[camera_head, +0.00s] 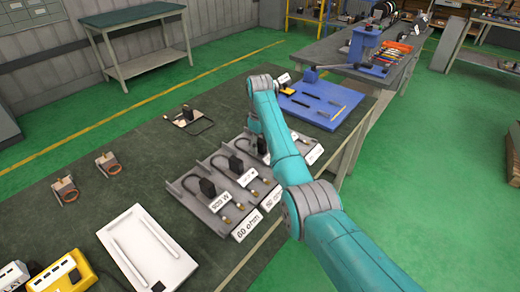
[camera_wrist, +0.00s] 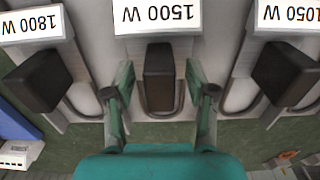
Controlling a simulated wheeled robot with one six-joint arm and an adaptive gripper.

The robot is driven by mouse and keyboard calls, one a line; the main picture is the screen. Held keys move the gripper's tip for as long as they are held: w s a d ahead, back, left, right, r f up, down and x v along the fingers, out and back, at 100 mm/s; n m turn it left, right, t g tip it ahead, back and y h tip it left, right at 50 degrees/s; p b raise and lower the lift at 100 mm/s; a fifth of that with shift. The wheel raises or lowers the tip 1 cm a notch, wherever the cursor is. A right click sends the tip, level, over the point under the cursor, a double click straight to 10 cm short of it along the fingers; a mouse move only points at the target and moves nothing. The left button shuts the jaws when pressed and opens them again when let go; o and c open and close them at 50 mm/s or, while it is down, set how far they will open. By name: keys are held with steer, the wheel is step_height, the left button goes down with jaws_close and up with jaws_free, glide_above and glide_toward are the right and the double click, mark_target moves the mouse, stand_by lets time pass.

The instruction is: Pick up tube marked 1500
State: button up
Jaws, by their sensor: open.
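The tube marked 1500 (camera_wrist: 158,78) has a black block with a thin U-shaped rod. Its upside-down label (camera_wrist: 157,17) reads 1500 W. In the wrist view, my gripper (camera_wrist: 160,92) is open, with one finger on each side of the block and visible gaps between. I cannot tell whether the fingers are low enough to be level with the block. The tube sits on a grey holder. In the head view, my teal arm covers part of the row of tubes, and my gripper is hidden behind it.
Similar black-block tubes flank it: the 1800 W tube (camera_wrist: 38,80) on the left and the 1050 W tube (camera_wrist: 285,73) on the right in the wrist view. A white tray (camera_head: 150,250), yellow device (camera_head: 70,275) and blue board (camera_head: 320,100) lie on the dark bench.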

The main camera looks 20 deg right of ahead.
steer(key=shift+f, duration=0.6)
jaws_close()
steer(key=shift+r, duration=0.1)
